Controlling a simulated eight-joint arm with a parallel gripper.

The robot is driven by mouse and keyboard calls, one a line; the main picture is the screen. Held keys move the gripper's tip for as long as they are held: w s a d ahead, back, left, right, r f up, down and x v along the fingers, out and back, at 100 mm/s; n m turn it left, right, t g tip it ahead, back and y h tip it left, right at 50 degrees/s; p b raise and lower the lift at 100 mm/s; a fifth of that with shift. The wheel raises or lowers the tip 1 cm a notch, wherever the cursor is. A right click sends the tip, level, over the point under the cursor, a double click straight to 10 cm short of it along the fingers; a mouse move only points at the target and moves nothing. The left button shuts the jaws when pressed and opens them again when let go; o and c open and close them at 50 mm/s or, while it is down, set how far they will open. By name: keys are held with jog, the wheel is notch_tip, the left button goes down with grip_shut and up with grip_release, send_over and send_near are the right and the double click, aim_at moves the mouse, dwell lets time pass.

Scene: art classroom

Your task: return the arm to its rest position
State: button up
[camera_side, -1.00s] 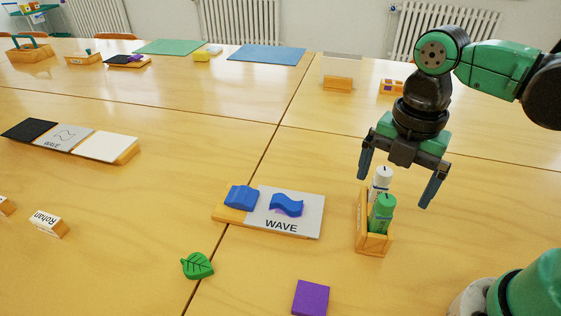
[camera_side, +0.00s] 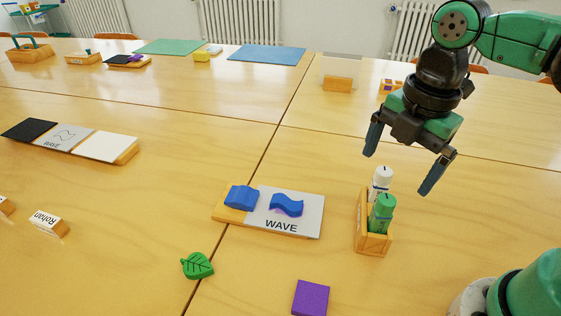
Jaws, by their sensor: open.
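My gripper (camera_side: 404,173) is open and empty at the right of the side view, with its two dark fingers spread wide and pointing down. It hangs above and a little behind a small wooden holder (camera_side: 374,243). The holder contains a white marker (camera_side: 381,180) and a green marker (camera_side: 382,212), both upright. The fingers are apart from the markers. My green and black arm reaches in from the upper right.
A WAVE board (camera_side: 308,225) with blue wave pieces lies left of the holder. A green leaf (camera_side: 197,266) and a purple square (camera_side: 311,298) lie in front. The table between is clear.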

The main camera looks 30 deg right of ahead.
jog(key=w+d+m+t, duration=0.1)
jog(key=m, duration=0.3)
jog(key=w+d+f+m+t, duration=0.1)
jog(key=m+t, duration=0.1)
jog(key=m, duration=0.3)
jog(key=d+m+t, duration=0.1)
jog(key=m, duration=0.3)
jog(key=shift+w+f+m, duration=0.3)
jog(key=shift+w+m, duration=0.1)
jog(key=m, duration=0.2)
jog(key=d+m+t, duration=0.1)
jog(key=m, duration=0.1)
jog(key=w+m+t, duration=0.1)
jog(key=m, duration=0.1)
jog(key=shift+d, duration=0.15)
